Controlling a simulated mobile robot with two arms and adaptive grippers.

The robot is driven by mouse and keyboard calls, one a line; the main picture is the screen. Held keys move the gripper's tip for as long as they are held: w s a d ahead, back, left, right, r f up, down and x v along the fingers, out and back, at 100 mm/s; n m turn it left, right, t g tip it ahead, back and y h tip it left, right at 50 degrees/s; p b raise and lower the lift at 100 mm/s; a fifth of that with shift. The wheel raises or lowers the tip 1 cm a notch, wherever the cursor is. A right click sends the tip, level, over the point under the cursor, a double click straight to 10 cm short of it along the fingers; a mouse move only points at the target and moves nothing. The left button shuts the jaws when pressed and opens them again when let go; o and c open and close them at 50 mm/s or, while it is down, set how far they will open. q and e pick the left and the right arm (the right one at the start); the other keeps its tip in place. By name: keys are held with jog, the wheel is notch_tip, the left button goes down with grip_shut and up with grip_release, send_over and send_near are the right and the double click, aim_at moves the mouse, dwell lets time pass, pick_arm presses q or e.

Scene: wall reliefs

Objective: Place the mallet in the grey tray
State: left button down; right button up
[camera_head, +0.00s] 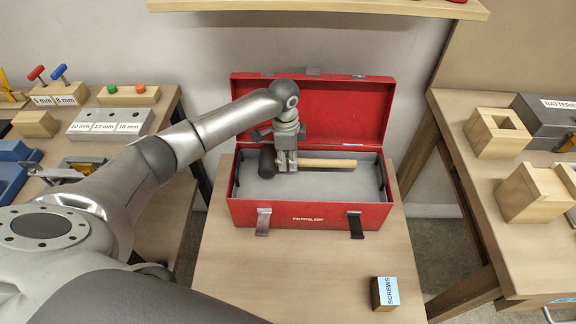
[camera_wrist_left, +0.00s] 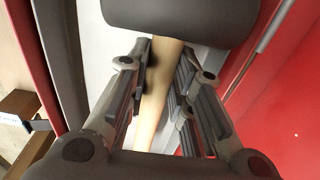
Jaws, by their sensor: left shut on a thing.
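The mallet has a black head (camera_head: 267,161) and a pale wooden handle (camera_head: 328,163). My left gripper (camera_head: 286,166) is shut on the handle close to the head. In the left wrist view the handle (camera_wrist_left: 158,105) runs between the two fingers, and the dark head (camera_wrist_left: 180,18) lies across the top. The grey tray (camera_head: 307,185) sits inside the open red toolbox (camera_head: 300,213). The mallet is over the tray, lying level with its handle to the right. I cannot tell whether it touches the tray floor. My right gripper is not seen.
The toolbox lid stands open at the back. A small screws box (camera_head: 384,293) is on the table in front, to the right. Side tables hold wooden blocks (camera_head: 497,133) on the right and a grey size block (camera_head: 110,123) on the left. A shelf (camera_head: 320,6) hangs above.

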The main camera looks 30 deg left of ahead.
pick_arm(q)
jog(key=shift+f, duration=1.6)
jog(key=shift+f, duration=0.1)
jog(key=c, duration=1.3)
grip_release()
jog(key=r, duration=1.2)
jog(key=shift+s+a+r+p, duration=0.1)
jog(key=shift+a+p, duration=0.15)
jog(key=shift+p, duration=0.05)
jog(key=shift+s, duration=0.1)
